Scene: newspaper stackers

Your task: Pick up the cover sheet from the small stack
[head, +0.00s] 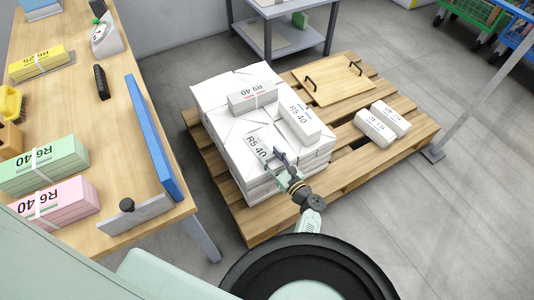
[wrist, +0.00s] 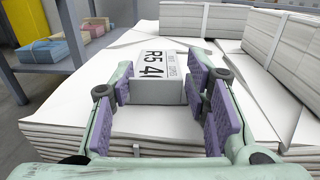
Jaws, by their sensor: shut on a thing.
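The small stack cannot be told apart for sure.
Two tied bundles, R9 40 (head: 252,96) and another R5 40 (head: 299,118), lie close behind on the paper. The wooden pallet (head: 350,150) also bears a board with handles (head: 328,80) and two small bundles (head: 382,124). A workbench (head: 75,110) stands left.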

